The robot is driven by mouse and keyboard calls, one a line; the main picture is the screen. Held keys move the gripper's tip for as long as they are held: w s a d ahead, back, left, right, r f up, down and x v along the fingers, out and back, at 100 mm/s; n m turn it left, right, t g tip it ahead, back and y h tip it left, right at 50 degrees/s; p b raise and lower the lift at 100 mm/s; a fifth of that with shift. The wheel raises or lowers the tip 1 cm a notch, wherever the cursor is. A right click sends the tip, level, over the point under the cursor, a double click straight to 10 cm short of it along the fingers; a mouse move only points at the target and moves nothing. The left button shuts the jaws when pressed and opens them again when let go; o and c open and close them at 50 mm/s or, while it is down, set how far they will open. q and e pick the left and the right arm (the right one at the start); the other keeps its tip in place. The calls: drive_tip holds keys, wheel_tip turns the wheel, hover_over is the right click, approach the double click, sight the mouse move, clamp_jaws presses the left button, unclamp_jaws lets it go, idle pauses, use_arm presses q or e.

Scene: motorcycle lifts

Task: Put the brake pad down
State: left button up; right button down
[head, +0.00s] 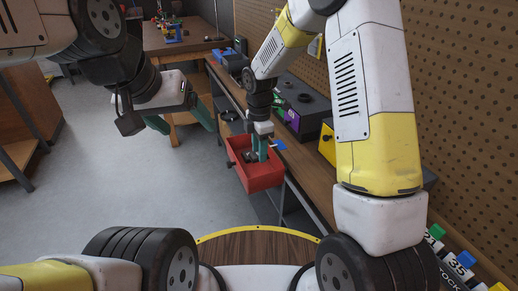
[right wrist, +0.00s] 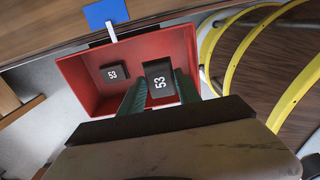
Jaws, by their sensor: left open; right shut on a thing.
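My right gripper (head: 259,154) reaches down into a red bin (head: 262,179) at the bench edge. In the right wrist view its green fingers (right wrist: 161,92) are shut on a dark brake pad (right wrist: 159,84) marked 53. The pad is over the inside of the red bin (right wrist: 88,69); whether it touches the floor of the bin I cannot tell. A second dark pad (right wrist: 114,73) marked 53 lies in the bin, left of the held one. My left gripper (head: 181,121) is open and empty, over the floor left of the bin.
A blue tag (right wrist: 106,13) stands at the bin's edge. Behind the bin, a bench holds a dark box with a purple label (head: 292,120) and a yellow-fronted bin (head: 327,145). A pegboard wall (head: 460,100) closes the right side. The grey floor (head: 110,200) at left is clear.

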wheel_tip(320, 180, down, 9)
drive_tip(key=shift+r, duration=0.2)
idle(0.3)
drive_tip(key=c, duration=0.9)
unclamp_jaws()
drive_tip(key=shift+f, duration=0.1)
drive_tip(key=shift+o, duration=0.2)
